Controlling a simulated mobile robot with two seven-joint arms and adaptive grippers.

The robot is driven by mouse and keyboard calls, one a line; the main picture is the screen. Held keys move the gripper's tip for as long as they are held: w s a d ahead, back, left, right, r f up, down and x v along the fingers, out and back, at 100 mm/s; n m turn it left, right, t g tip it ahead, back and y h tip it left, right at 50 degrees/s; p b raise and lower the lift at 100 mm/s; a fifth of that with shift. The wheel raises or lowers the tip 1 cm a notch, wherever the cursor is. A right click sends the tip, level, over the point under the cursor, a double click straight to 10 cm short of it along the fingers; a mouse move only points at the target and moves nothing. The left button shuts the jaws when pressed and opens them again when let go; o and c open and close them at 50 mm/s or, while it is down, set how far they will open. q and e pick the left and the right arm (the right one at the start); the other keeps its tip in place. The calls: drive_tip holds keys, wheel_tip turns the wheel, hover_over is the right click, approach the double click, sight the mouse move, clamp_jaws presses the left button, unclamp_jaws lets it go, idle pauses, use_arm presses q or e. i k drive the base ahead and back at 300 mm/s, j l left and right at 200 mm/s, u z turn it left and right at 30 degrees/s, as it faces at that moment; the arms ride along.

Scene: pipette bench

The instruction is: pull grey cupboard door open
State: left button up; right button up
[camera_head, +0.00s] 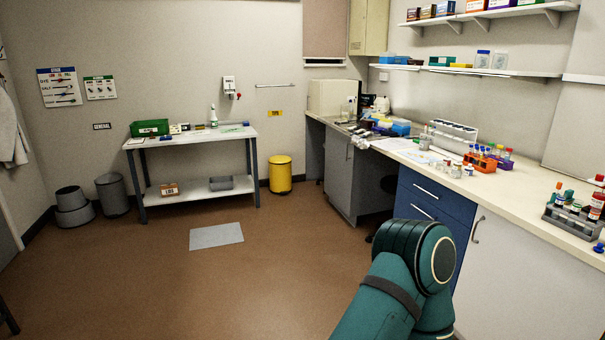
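The grey cupboard door (338,178) is under the far part of the bench along the right wall. It looks shut, with a slim upright handle (348,150) near its top. One of my teal arms rises from the bottom edge, right of the middle, and its bent joint is in front of the blue drawers. That arm is well nearer to me than the grey door and apart from it. Neither of my grippers shows in this view.
Blue drawers (434,194) and a pale cupboard door (520,285) are under the near bench. A yellow bin (280,175) stands at the back wall, left of the grey door. A grey mat (216,236) lies on the brown floor, which is mostly clear.

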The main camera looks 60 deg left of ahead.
sight(339, 153)
drive_tip(key=u, duration=1.75)
drive_tip(key=i+j, duration=0.1)
drive_tip(key=i, duration=2.05)
drive_tip(key=i+j, duration=0.1)
drive_tip(key=i, duration=2.05)
drive_tip(key=i+j+z, duration=0.1)
drive_tip(key=i+z, duration=0.2)
drive_tip(key=i, duration=0.15)
drive_tip(key=i+j+z, duration=0.25)
drive_tip(key=i, duration=0.2)
drive_tip(key=i+j+z, duration=0.3)
drive_tip(key=i, duration=0.15)
